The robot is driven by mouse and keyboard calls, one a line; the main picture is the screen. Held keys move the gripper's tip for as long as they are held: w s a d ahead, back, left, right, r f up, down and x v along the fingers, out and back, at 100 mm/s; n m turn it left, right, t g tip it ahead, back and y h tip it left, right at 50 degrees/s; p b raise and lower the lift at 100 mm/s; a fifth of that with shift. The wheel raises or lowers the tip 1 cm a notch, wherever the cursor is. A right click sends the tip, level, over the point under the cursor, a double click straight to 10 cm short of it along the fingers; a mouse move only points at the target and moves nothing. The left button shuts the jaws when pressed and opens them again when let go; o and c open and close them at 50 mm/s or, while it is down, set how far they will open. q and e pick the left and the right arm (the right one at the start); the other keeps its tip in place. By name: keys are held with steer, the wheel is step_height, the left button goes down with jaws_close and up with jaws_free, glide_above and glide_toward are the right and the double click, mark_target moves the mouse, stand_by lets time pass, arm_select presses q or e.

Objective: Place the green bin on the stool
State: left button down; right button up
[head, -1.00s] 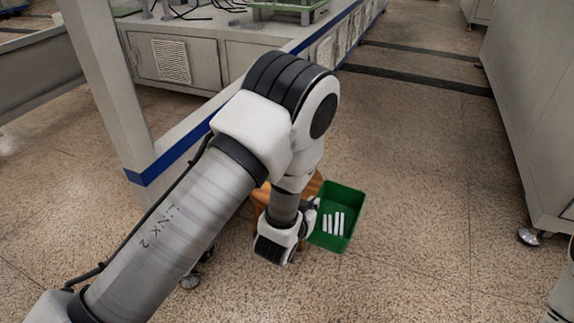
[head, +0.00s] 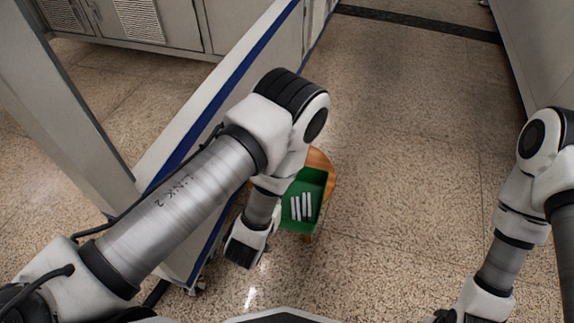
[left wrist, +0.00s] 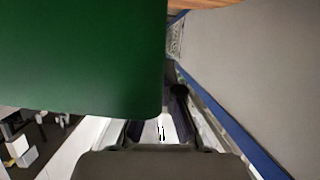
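The green bin (head: 316,186), with several white bars inside, is over the round wooden stool (head: 327,171). The stool top shows behind and to the right of it; I cannot tell if the bin rests on it. My left gripper (head: 275,214) is at the bin's left side, largely hidden by my arm. In the left wrist view the bin (left wrist: 80,55) fills the upper left and covers part of one finger of my left gripper (left wrist: 160,112). A light gap shows between the fingers; their hold is unclear. My right gripper (head: 448,317) is cut off at the bottom edge.
A white frame with a blue stripe (head: 215,112) and a post (head: 62,105) stand left of the stool. Grey cabinets (head: 150,22) are behind. A grey unit (head: 535,50) stands at the right. Speckled floor (head: 405,130) is open right of the stool.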

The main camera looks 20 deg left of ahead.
arm_select(q)
steer(key=w+a+f+b, duration=0.1)
steer(key=w+a+b, duration=0.1)
steer(key=w, duration=0.2)
steer(key=w+a+f+b, duration=0.2)
steer(key=w+b, duration=0.1)
steer(key=w, duration=0.2)
steer(key=w+a+f+b, duration=0.2)
steer(key=w+b, duration=0.1)
steer(key=w, duration=0.2)
steer(key=shift+w+a+f, duration=0.1)
steer(key=shift+w+a, duration=0.1)
steer(key=shift+a, duration=0.1)
steer(key=c, duration=1.8)
jaws_free()
steer(key=shift+f, duration=0.1)
steer(key=o, duration=0.5)
